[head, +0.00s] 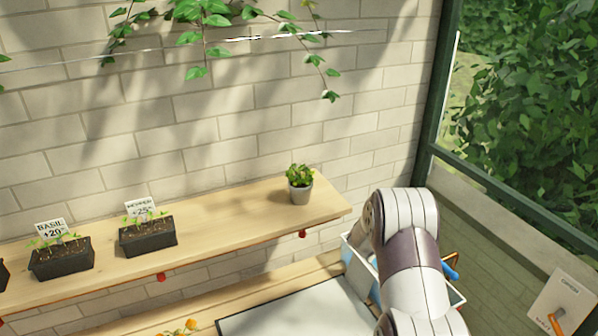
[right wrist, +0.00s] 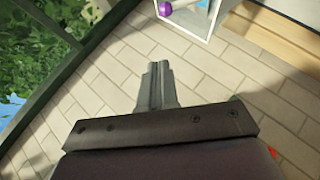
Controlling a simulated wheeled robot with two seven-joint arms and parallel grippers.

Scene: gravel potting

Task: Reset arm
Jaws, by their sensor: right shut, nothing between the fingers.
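My right arm (head: 408,250) rises at the lower right of the head view, in front of a pale bin; its gripper does not show there. In the right wrist view my right gripper (right wrist: 157,68) is shut, its two fingers together with nothing between them. It points at the pale brick wall (right wrist: 215,75) and floats clear of other things. My left gripper is in neither view.
A wooden shelf (head: 230,223) along the wall holds a potted plant (head: 300,184) and black seedling trays (head: 148,236). A pale bin (head: 352,268) with a blue-handled tool (head: 451,272) stands beside my right arm. A white-surfaced tray (head: 300,312) lies on the bench.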

